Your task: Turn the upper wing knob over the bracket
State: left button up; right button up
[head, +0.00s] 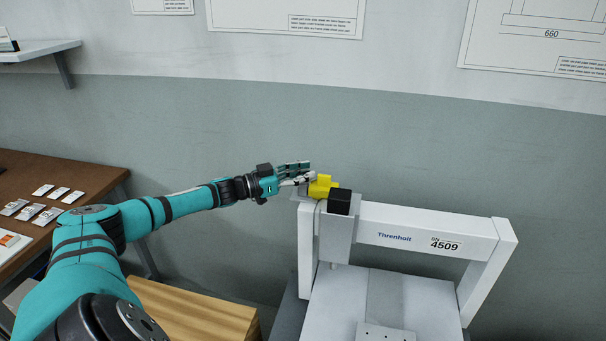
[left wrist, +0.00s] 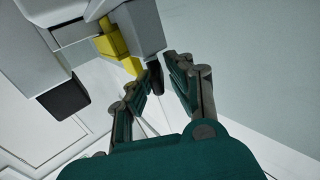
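A white gantry (head: 410,230) carries a light carriage (head: 337,232) with a black block (head: 340,201) and a yellow part (head: 322,186) on top. The yellow part also shows in the left wrist view (left wrist: 117,48), beside a grey box (left wrist: 141,27). A small dark rounded piece (left wrist: 155,78) sits at the grey box's lower end; I cannot tell if it is the wing knob. My left gripper (head: 303,171) is at the carriage top, left of the yellow part. In the left wrist view its fingers (left wrist: 163,72) are apart, the dark piece near the left fingertip; contact is unclear. My right gripper is not seen.
A brown table (head: 110,178) with several small packets stands at the left. A wooden block (head: 200,315) lies low beside the gantry. A shelf (head: 40,50) is on the wall. The space above the gantry beam is free.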

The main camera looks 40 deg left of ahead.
pick_arm(q)
jog(key=v, duration=1.2)
dwell(0.3)
jog(key=shift+o, duration=0.2)
